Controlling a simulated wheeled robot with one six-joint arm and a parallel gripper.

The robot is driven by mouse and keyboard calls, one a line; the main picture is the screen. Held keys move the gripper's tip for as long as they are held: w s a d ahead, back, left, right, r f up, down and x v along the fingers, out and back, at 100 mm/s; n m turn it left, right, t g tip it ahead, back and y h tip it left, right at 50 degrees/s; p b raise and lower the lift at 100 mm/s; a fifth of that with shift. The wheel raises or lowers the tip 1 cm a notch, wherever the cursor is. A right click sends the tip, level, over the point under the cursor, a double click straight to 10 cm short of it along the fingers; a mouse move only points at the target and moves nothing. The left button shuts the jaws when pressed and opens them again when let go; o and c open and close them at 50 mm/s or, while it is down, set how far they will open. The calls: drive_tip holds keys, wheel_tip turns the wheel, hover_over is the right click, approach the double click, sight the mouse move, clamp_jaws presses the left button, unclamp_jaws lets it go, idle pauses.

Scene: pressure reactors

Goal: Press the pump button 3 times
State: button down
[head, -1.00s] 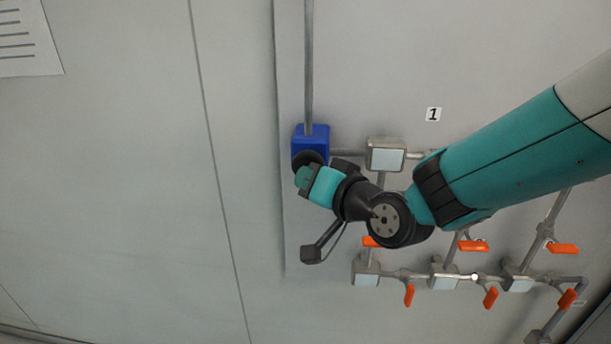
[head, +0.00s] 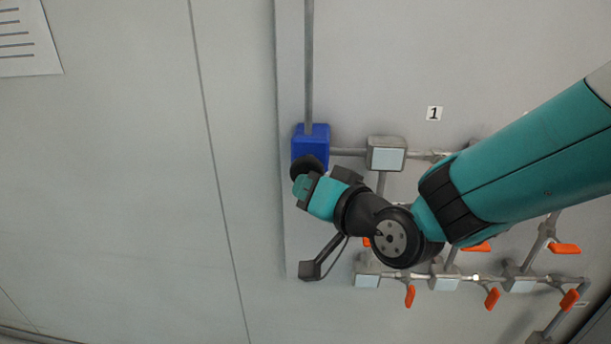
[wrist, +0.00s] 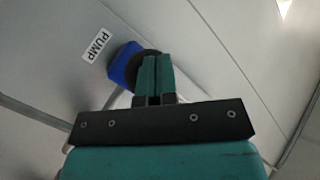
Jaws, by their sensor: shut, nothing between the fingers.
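The blue pump box (head: 311,140) is on the wall panel, left of the arm in the head view. Its dark round button (head: 308,163) faces out toward my gripper (head: 301,185). In the wrist view the blue box (wrist: 122,66) sits beside a PUMP label (wrist: 96,45). The dark button (wrist: 148,54) shows partly behind the fingertips. My gripper (wrist: 157,60) is shut and empty, its fingers together in front of the button. I cannot tell whether the fingertips touch the button.
A vertical pipe (head: 309,70) rises from the blue box. A grey block with a pale display (head: 387,156) is to its right. Pipes with several orange valve handles (head: 566,249) lie below and right. The wall left of the panel is clear apart from a paper sheet (head: 25,40).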

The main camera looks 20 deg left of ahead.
drive_tip(key=shift+s, duration=0.45)
drive_tip(key=s, duration=0.2)
drive_tip(key=s+d, duration=0.1)
drive_tip(key=s, duration=0.2)
drive_tip(key=shift+d+p, duration=0.15)
drive_tip(key=shift+p, duration=0.15)
drive_tip(key=shift+w+d, duration=0.1)
drive_tip(key=shift+w, duration=0.05)
idle(2.3)
drive_tip(key=s+d+f+n+g+h+b, duration=0.1)
drive_tip(key=d+g+h+b, duration=0.15)
drive_tip(key=d, duration=0.45)
drive_tip(key=s+d+f+g+h+b, duration=0.1)
drive_tip(key=d+h, duration=0.2)
drive_tip(key=d, duration=0.4)
drive_tip(key=s+d+f+n+g+h+b, duration=0.1)
drive_tip(key=s+d+g+h, duration=0.3)
drive_tip(key=s+d, duration=0.7)
drive_tip(key=d+g, duration=0.1)
drive_tip(key=d, duration=0.2)
drive_tip(key=shift+s+f+n+b, duration=0.2)
drive_tip(key=shift+f+n+b, duration=0.1)
drive_tip(key=shift+f+b, duration=0.1)
